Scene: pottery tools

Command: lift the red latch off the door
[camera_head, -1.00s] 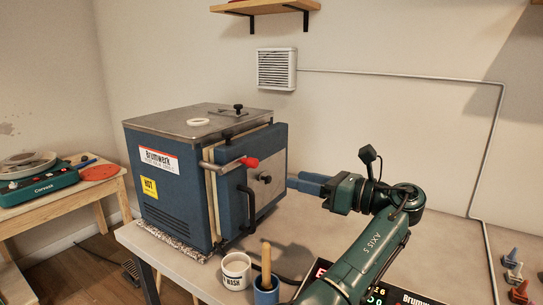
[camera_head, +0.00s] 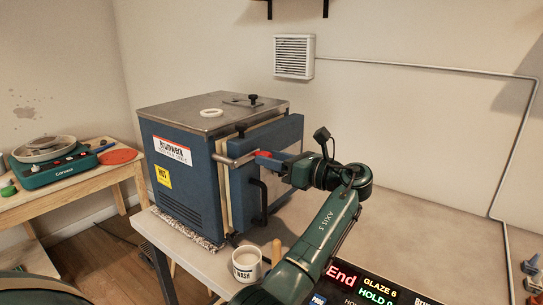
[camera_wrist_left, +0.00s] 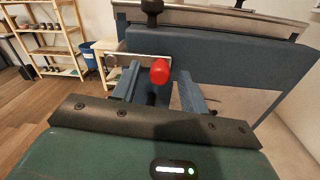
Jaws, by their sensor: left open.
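The latch is a metal bar with a red knob (camera_head: 263,154) across the front edge of the blue kiln's door (camera_head: 283,140). My left gripper (camera_head: 270,158) is at the knob, its blue fingers pointing toward it. In the left wrist view the red knob (camera_wrist_left: 159,72) shows between the two spread fingers of the left gripper (camera_wrist_left: 160,88), with gaps on both sides. The gripper is open, and I cannot tell whether a finger touches the knob. The door looks closed against the kiln body. My right gripper is not in view.
A white WASH mug (camera_head: 247,264) stands in front of the kiln, with a wooden handle (camera_head: 276,252) beside it, partly behind my arm. A lit control panel (camera_head: 372,287) lies at the front. The grey table (camera_head: 430,215) is clear to the right of the kiln.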

